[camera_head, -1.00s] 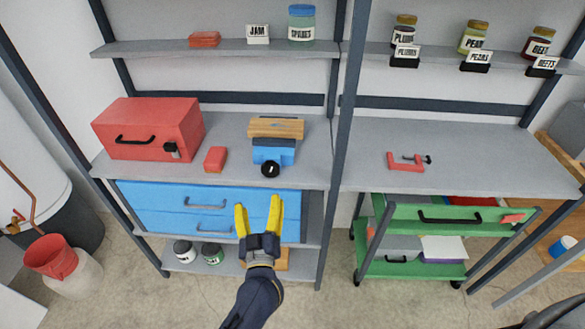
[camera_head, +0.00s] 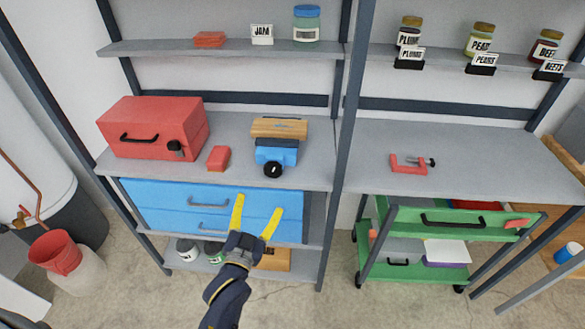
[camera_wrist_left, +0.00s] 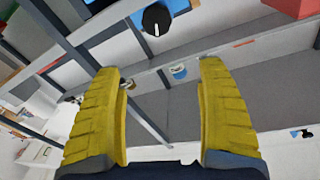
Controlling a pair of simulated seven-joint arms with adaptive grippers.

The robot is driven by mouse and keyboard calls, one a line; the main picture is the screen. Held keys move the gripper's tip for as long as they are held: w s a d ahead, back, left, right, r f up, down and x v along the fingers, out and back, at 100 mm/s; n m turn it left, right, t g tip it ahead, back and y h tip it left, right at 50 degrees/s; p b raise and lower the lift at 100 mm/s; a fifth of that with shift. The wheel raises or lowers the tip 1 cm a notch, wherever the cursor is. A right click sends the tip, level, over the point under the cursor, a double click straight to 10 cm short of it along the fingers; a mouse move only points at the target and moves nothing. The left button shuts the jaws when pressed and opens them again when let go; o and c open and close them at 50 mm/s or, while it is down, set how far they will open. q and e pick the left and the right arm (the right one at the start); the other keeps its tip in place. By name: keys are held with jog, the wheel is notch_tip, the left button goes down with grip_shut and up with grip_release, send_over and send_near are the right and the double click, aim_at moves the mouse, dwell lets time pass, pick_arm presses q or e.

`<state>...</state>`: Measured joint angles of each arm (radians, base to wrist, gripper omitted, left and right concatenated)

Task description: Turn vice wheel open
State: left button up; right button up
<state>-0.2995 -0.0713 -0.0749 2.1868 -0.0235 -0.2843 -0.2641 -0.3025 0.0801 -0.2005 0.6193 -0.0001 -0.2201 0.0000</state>
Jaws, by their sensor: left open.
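The blue vice (camera_head: 277,150) stands on the left shelf with a light wooden block (camera_head: 279,128) held at its top. Its black round wheel (camera_head: 273,170) faces forward, over the shelf's front edge. My left gripper (camera_head: 258,212) has yellow fingers and is open and empty, below and a little left of the wheel, in front of the blue drawers. In the left wrist view the black wheel (camera_wrist_left: 156,20) shows at the top, beyond the open fingertips (camera_wrist_left: 164,75) and apart from them. My right gripper is not in view.
A red toolbox (camera_head: 153,128) and a small red block (camera_head: 218,158) sit left of the vice. Blue drawers (camera_head: 160,200) lie below it. A dark upright post (camera_head: 345,150) stands to its right. A red clamp (camera_head: 408,165) lies on the right shelf.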

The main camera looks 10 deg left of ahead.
aim_at(272, 171)
pick_arm(q)
jog(key=shift+n+g, duration=0.4)
jog(key=shift+n, duration=0.4)
jog(key=w, duration=0.5)
jog(key=w+f, duration=0.1)
jog(key=w, duration=1.1)
jog(key=shift+w+a+f, duration=0.2)
jog(key=shift+w+f, duration=0.05)
jog(key=shift+f, duration=0.05)
